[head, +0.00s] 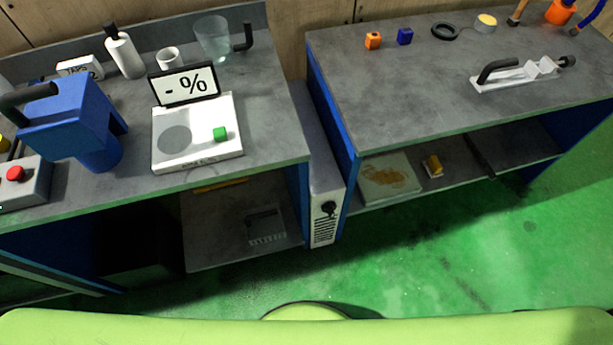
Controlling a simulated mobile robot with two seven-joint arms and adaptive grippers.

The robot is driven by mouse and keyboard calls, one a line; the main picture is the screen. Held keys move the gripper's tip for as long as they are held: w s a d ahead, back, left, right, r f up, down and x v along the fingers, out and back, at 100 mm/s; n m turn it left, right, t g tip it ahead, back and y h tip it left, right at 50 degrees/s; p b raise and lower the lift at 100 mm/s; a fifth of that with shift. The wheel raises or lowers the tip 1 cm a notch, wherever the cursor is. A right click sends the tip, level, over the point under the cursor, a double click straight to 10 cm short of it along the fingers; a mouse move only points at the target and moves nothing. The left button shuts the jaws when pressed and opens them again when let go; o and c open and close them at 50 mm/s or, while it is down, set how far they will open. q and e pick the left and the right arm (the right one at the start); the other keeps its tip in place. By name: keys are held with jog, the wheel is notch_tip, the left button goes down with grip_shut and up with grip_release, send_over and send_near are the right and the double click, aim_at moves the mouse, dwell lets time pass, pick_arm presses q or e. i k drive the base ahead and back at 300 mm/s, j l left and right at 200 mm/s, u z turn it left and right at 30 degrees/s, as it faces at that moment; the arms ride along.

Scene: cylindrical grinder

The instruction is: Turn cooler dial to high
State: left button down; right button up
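The cooler (318,170) is a narrow grey box standing on the floor in the gap between the two benches. Its black dial (328,209) is on the light front panel, above a dark vent grille (324,232). The dial's markings are too small to read, so I cannot tell its setting. Neither of my grippers is in the head view.
The left bench (265,95) and right bench (460,95) flank the cooler closely. A white measuring device (197,145) with a "- %" display and a blue machine (75,125) stand on the left bench. A toggle clamp (515,75) lies on the right bench. The green floor (440,240) in front is clear.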

aim_at(328, 208)
jog(key=l, duration=0.75)
jog(key=k+l, duration=0.15)
jog(key=l, duration=1.4)
jog(key=k+u, duration=0.05)
